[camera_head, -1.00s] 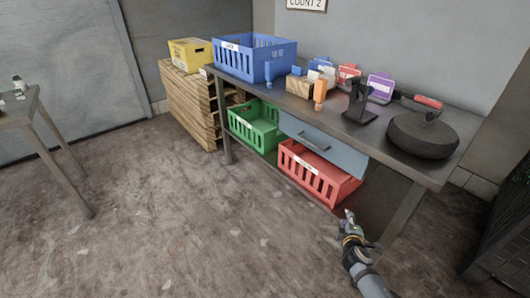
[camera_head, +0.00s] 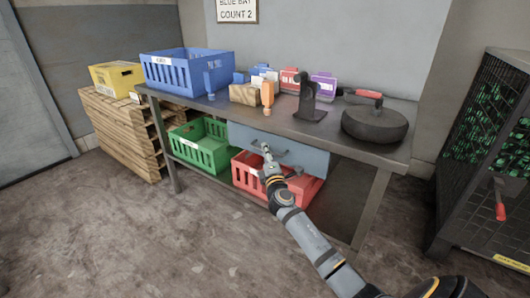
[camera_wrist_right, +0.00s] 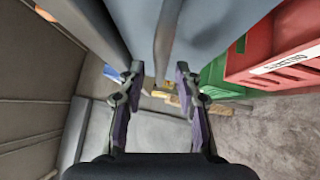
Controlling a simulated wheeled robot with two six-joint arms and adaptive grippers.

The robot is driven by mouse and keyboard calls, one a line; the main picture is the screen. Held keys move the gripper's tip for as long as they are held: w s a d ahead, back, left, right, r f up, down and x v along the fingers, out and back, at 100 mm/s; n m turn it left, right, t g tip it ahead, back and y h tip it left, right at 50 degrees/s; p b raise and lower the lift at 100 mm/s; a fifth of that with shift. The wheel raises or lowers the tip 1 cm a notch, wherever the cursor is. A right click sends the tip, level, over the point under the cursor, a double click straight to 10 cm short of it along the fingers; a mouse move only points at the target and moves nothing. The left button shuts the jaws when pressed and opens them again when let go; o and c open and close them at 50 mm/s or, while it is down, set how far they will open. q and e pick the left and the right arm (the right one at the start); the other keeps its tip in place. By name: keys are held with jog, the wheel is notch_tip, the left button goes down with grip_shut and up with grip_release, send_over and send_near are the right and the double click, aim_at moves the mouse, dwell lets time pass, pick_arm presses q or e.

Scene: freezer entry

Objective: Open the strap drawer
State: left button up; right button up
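The blue-grey drawer (camera_head: 308,160) hangs under the metal table's top and looks shut. Its bar handle (camera_head: 283,153) is partly hidden by my right gripper (camera_head: 266,150), which is at the drawer front. In the right wrist view, the drawer front (camera_wrist_right: 222,22) fills the top. The handle (camera_wrist_right: 164,45) runs down the middle, lined up between the two spread fingers of my right gripper (camera_wrist_right: 160,75). The fingers are apart and not closed on it; whether they touch it I cannot tell. My left gripper is not in view.
A red crate (camera_head: 243,183) and a green crate (camera_head: 190,155) sit on the shelf below the drawer. The metal table (camera_head: 345,149) carries a blue crate (camera_head: 180,75) and a dark round weight (camera_head: 375,125). A mesh cage (camera_head: 450,205) stands at right. The floor in front is clear.

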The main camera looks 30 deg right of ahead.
jog(key=shift+x, duration=0.85)
grip_shut()
